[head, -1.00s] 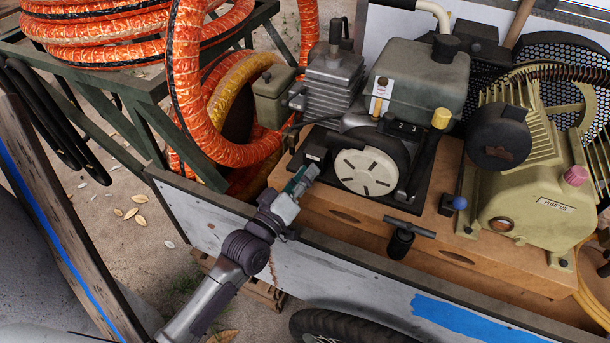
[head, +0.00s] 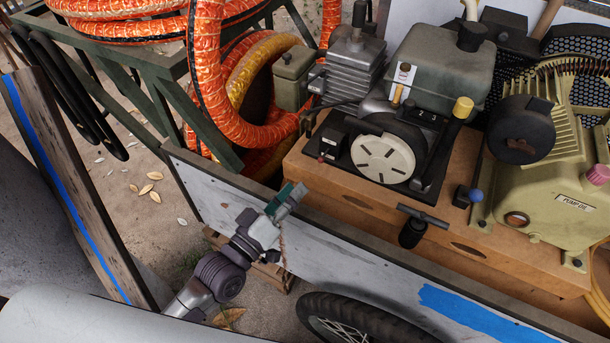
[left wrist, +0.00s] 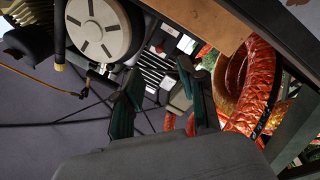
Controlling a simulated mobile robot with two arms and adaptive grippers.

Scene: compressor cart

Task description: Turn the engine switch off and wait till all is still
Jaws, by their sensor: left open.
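The engine (head: 395,125) stands on the cart's wooden deck, with a cream slotted disc (head: 383,160) on its front. A small black box with a pale label (head: 333,137), apparently the switch box, sits left of the disc. A small red spot shows low on it; its switch position is too small to read. My left gripper (head: 292,196) is open and empty over the cart's side wall, apart from the box. In the left wrist view, its green-padded fingers (left wrist: 158,92) are spread, with the disc (left wrist: 98,26) beyond. My right gripper is not in view.
The cart's side wall (head: 225,205) lies beneath the left gripper. A T-handled knob (head: 412,228) and a blue-tipped lever (head: 470,195) stand right of it. The yellow-green pump (head: 555,190) fills the right. Orange hoses (head: 215,90) hang at the back left.

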